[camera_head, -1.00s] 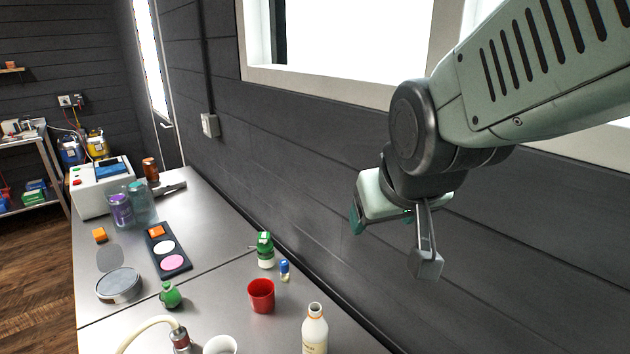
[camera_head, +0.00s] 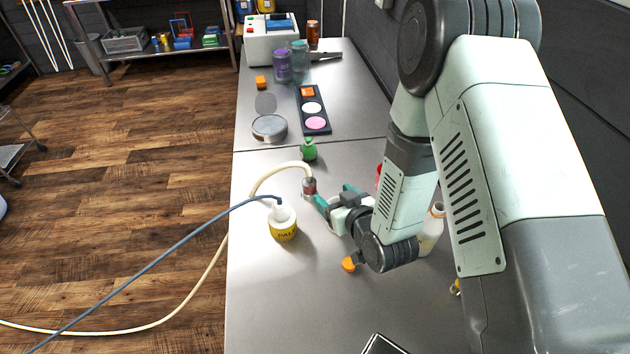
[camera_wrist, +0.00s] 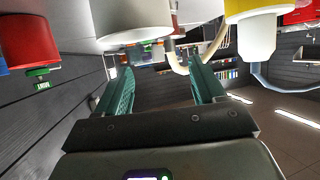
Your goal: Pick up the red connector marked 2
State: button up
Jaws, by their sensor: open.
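The red connector (camera_head: 309,186), dark red with a metal collar, stands on the bench at the end of a cream hose (camera_head: 281,171) in the head view. No number on it can be read. My gripper (camera_head: 334,196) is low over the bench, just right of the connector, with its teal fingers apart. One finger lies close to the connector; I cannot tell whether they touch. The wrist view looks upside down and shows my open gripper (camera_wrist: 160,82) with nothing clearly held. The cream hose (camera_wrist: 177,58) shows beyond the fingers there.
A yellow-and-white container (camera_head: 283,224) with a blue hose stands left of my gripper. A green bottle (camera_head: 309,149) is behind. A red cup (camera_wrist: 30,42) and a cream bottle (camera_head: 432,230) are to the right. An orange piece (camera_head: 348,264) lies in front. The front left bench is clear.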

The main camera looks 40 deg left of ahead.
aim_at(311, 182)
jog(key=shift+s+a+f, duration=0.15)
jog(key=shift+s+f, duration=0.3)
jog(key=shift+s, duration=0.05)
jog(key=shift+a+f, duration=0.2)
jog(key=shift+a, duration=0.15)
jog(key=x, duration=0.4)
jog(key=shift+w+a, duration=0.15)
jog(key=shift+a, duration=0.1)
jog(key=shift+r+x, duration=0.2)
jog(key=shift+x, duration=1.2)
jog(key=shift+r+x, duration=0.2)
jog(key=shift+x, duration=1.15)
jog(key=shift+a, duration=0.2)
jog(key=shift+c, duration=0.3)
jog(key=c, duration=1.2)
